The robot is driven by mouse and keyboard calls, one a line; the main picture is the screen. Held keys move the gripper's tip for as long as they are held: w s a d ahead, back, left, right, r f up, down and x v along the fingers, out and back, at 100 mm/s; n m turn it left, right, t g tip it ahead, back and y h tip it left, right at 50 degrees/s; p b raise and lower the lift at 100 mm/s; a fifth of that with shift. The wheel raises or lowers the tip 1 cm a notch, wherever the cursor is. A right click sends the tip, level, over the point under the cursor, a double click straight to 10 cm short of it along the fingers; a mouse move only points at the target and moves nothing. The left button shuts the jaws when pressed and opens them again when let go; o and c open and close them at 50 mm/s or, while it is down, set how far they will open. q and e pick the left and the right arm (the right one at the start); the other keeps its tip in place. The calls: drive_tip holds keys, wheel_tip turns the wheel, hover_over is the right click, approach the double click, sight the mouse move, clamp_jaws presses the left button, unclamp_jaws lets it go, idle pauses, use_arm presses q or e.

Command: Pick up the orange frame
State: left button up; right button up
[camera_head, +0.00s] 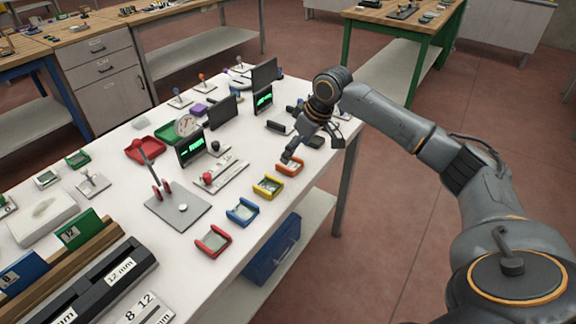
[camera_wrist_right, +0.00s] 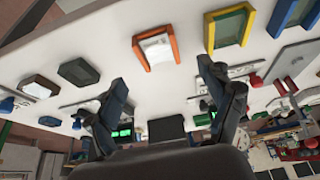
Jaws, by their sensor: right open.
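The orange frame (camera_head: 290,168) is a small U-shaped holder with a pale plate inside. It lies on the white table near its right edge, at the end of a row of coloured frames. In the right wrist view the orange frame (camera_wrist_right: 155,47) shows beyond and between my fingertips. My right gripper (camera_head: 312,149) is over the table edge just behind the frame, with one finger close to it in the picture. In the wrist view my right gripper (camera_wrist_right: 162,72) has its fingers spread and nothing between them. My left gripper is not in view.
A yellow frame (camera_head: 268,187) sits beside the orange one, then a blue frame (camera_head: 242,212) and a red frame (camera_head: 213,241). Small screens and a lever fixture (camera_head: 178,206) stand further in on the table.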

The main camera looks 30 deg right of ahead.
sight(288, 165)
drive_tip(key=shift+p+x, duration=0.3)
drive_tip(key=shift+x, duration=2.4)
drive_tip(key=shift+s+d, duration=0.15)
drive_tip(key=c, duration=1.3)
drive_tip(key=shift+r, duration=0.1)
